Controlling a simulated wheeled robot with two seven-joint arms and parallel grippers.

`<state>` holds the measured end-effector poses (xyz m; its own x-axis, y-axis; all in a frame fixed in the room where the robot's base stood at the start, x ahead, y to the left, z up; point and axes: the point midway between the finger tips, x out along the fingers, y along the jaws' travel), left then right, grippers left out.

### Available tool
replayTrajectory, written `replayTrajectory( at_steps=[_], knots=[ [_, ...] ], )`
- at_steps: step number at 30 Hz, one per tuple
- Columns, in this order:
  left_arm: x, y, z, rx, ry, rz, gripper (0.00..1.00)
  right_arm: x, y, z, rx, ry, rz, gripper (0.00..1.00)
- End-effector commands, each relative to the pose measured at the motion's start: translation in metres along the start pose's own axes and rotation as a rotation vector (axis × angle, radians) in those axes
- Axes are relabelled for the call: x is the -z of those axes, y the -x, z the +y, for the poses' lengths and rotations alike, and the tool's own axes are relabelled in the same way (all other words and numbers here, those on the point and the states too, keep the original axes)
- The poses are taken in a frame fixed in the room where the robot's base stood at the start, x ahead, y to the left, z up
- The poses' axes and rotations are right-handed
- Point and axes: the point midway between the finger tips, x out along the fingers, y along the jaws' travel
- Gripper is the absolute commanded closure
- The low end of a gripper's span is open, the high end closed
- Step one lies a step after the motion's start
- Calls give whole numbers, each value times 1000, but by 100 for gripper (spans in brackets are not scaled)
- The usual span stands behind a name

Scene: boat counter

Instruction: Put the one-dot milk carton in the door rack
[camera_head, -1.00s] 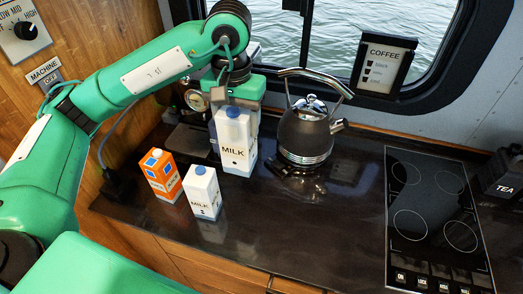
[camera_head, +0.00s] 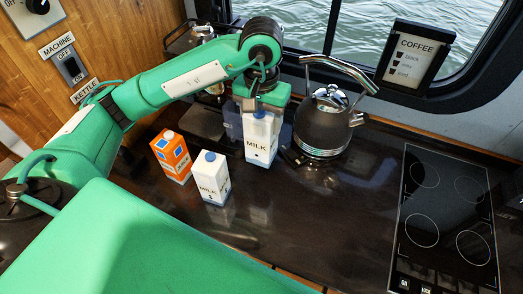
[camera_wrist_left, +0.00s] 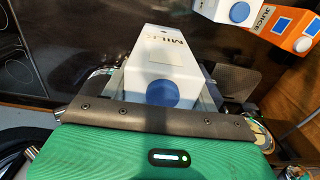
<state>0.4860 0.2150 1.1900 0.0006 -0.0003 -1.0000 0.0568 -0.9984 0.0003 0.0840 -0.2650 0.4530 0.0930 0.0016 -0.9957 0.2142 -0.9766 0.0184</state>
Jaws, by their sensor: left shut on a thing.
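The same carton (camera_wrist_left: 165,60) stands between the fingers in the left wrist view. It is upright beside the kettle; I cannot tell whether its base touches the counter. No door rack is in view. My right gripper is not in view.
An orange juice carton (camera_head: 171,157) stands beside the second milk carton. A dark kettle (camera_head: 322,125) is close right of the held carton. A black hob (camera_head: 447,215) lies at the right. The dark counter (camera_head: 315,210) is clear in front of the kettle.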

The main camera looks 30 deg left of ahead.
Motion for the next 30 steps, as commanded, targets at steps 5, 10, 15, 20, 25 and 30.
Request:
replayTrajectory(
  at_steps=[5,10,15,20,25,30],
  knots=[
    [-1,-23,0,0,0,-5,100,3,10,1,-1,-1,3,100],
    [-1,-52,0,-1,1,-5,100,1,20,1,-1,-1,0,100],
    [-1,-76,0,-1,0,-2,100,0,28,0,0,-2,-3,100],
    [0,-87,0,-1,0,1,100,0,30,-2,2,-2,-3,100],
    [-1,-100,0,0,0,-2,100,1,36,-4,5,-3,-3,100],
    [-1,-119,0,-1,0,-1,100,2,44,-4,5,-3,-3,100]
  ],
)
